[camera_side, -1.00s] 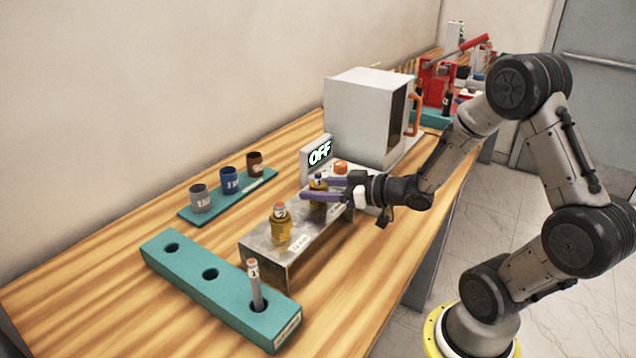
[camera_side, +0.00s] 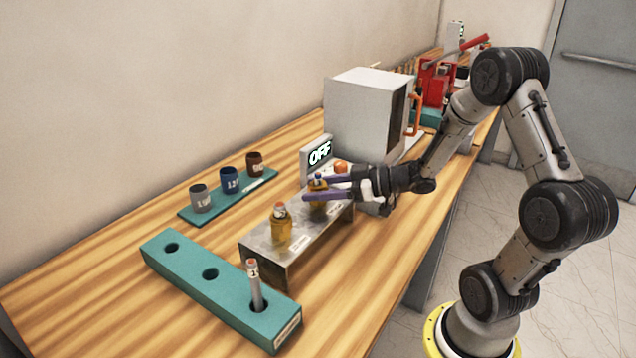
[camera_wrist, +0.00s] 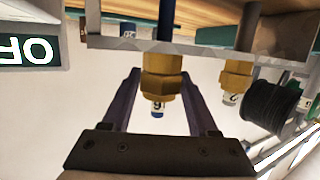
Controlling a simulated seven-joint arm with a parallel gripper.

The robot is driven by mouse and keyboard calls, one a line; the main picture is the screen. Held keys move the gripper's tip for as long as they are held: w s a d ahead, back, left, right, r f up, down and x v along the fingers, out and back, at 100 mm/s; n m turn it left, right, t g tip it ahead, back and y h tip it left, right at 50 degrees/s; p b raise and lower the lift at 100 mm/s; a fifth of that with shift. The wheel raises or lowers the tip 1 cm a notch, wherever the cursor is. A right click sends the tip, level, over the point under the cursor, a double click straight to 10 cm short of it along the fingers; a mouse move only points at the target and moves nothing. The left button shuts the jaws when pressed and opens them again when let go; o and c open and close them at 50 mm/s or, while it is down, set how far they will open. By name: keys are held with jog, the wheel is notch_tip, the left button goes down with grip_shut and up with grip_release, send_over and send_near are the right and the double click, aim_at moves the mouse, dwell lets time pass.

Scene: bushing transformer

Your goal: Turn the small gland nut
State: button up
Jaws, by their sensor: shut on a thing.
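Two brass gland nuts stand upright on a metal bracket (camera_side: 268,253). The farther one (camera_side: 317,207) has a blue-topped cable end sticking up through it. My gripper (camera_side: 314,189) is shut on this farther nut, with one purple finger on each side. The wrist view shows the same nut (camera_wrist: 163,84) between my fingers, with a numbered, blue-tipped end. The nearer nut (camera_side: 281,235) has a red-tipped cable end and stands free of my gripper; it also shows in the wrist view (camera_wrist: 237,77), at right. Which nut is smaller is hard to tell.
A display reading OFF (camera_side: 318,154) and an orange button (camera_side: 341,167) stand just behind the bracket. A white cabinet (camera_side: 362,115) is beyond. A teal block (camera_side: 215,287) with a grey rod (camera_side: 255,284) lies in front. Three cups (camera_side: 229,180) stand on a teal strip at left.

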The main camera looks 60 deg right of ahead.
jog(key=shift+n+g+y, duration=0.4)
jog(key=shift+n+y, duration=0.3)
jog(key=shift+y, duration=0.1)
jog(key=shift+n+g+y, duration=0.9)
jog(key=shift+n+y, duration=0.2)
jog(key=shift+y, duration=0.1)
jog(key=shift+n+g+y, duration=1)
jog(key=shift+n, duration=0.1)
jog(key=o, duration=1.5)
jog(key=shift+o, duration=0.2)
jog(key=shift+d, duration=0.1)
jog(key=shift+v, duration=2.95)
